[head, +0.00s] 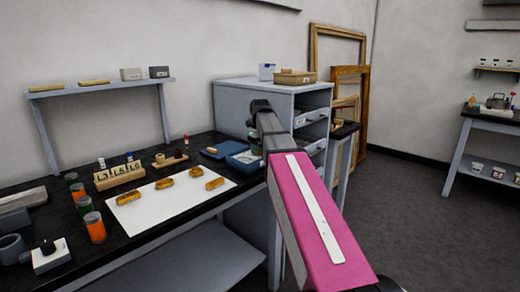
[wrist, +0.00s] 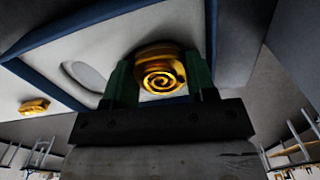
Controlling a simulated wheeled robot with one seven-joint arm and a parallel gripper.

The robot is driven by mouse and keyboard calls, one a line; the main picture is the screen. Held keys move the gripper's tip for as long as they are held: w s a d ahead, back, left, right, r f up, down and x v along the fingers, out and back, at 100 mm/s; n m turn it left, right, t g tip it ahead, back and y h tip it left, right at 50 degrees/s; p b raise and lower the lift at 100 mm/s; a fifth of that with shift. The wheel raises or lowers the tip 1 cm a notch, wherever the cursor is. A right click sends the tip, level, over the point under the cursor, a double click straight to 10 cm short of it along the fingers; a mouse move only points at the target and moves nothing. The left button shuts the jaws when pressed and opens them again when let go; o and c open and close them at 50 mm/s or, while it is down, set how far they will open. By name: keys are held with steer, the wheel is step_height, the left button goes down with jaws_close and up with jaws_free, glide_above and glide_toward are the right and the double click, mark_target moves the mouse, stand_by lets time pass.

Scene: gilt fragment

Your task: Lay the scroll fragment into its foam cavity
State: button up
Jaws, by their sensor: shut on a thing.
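My gripper (wrist: 160,78) is shut on the scroll fragment (wrist: 159,74), a gilt piece with a spiral end held between its green fingers. In the wrist view, the blue-rimmed tray (wrist: 25,55) with pale foam lies beyond it. An oval foam cavity (wrist: 88,77) shows empty to the left of the fingers. The held fragment looks to be over the foam; its height above it is hard to tell. In the head view, the tray (head: 247,161) sits at the bench's right end, and my arm hides most of the gripper and the held fragment.
Several gilt pieces (head: 164,183) lie on a white sheet (head: 150,212) left of the tray. A blue item (head: 222,149) lies just behind the tray. A grey cabinet (head: 232,105) stands at the bench's right end. Orange jars (head: 94,228) and a wooden block (head: 119,177) stand farther left.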

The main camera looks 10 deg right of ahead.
mark_target(260, 148)
steer(key=shift+s+f, duration=0.3)
steer(key=shift+f, duration=0.4)
steer(key=o, duration=0.8)
steer(key=shift+o, duration=0.5)
step_height(260, 148, up, 14)
steer(key=shift+w+f, duration=0.25)
steer(key=shift+w, duration=0.05)
